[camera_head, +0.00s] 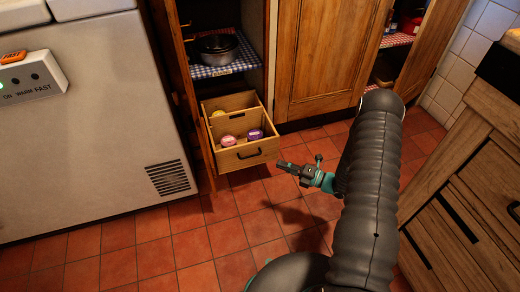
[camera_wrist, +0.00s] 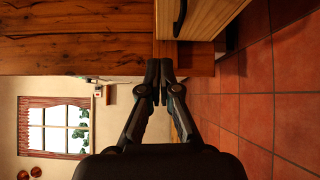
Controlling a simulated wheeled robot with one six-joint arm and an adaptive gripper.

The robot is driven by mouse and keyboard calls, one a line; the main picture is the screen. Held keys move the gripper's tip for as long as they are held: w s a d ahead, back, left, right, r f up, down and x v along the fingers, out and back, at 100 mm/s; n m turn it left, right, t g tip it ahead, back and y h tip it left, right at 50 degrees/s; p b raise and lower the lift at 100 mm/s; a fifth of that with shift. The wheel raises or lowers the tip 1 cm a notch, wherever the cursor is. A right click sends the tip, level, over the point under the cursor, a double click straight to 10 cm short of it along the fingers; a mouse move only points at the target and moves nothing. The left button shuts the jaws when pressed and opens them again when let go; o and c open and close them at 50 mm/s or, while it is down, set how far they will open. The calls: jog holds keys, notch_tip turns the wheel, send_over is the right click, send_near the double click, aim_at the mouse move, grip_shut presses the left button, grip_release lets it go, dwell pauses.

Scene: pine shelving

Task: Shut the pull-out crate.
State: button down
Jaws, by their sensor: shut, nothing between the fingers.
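The pull-out crate (camera_head: 248,155) is a pale wooden box at the bottom of the open cupboard at the left. It sticks out past the cupboard front, above the red tiles. A dark handle (camera_head: 249,154) is on its front panel. A pink item, a purple item and a yellowish item lie inside. My gripper (camera_head: 281,164) is shut and empty, just right of the crate's front panel and apart from it. In the wrist view, turned sideways, the closed fingertips (camera_wrist: 159,68) point at wood, with the crate's front (camera_wrist: 205,15) above and to the right.
An open cupboard door (camera_head: 191,90) stands left of the crate, beside a white appliance (camera_head: 90,120). A dark pot (camera_head: 216,46) sits on the shelf above. A closed wooden door (camera_head: 320,55) is to the right. Floor tiles (camera_head: 150,255) in front are clear.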

send_near(249, 145)
jog(key=a, duration=0.5)
jog(key=shift+w+a+m, duration=0.2)
jog(key=shift+w+m, duration=0.1)
jog(key=shift+w, duration=0.8)
jog(key=shift+w+a, duration=0.15)
jog(key=shift+w, duration=0.3)
